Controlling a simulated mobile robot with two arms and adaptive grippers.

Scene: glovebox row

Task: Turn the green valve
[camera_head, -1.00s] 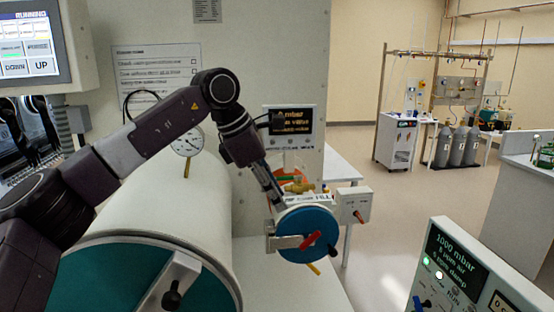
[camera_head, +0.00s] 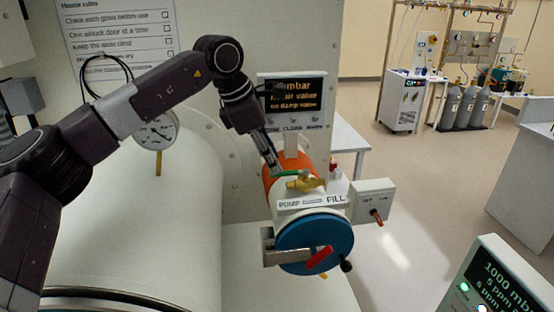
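The green valve handle (camera_head: 291,173) is a short lever on a brass valve body (camera_head: 305,183). It sits on top of the small airlock cylinder, just behind the PUMP/FILL label (camera_head: 311,201). My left gripper (camera_head: 277,170) reaches down from the upper left, its fingertips at the left end of the green handle. The fingers overlap in this view, so I cannot tell whether they are open or closed, or whether they touch the handle. My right gripper is out of view.
The small airlock has a blue door (camera_head: 315,243) with a red lever (camera_head: 319,257). A switch box (camera_head: 372,200) stands to its right. A display (camera_head: 292,96) is behind the valve. A pressure gauge (camera_head: 156,131) and large white cylinder lie left.

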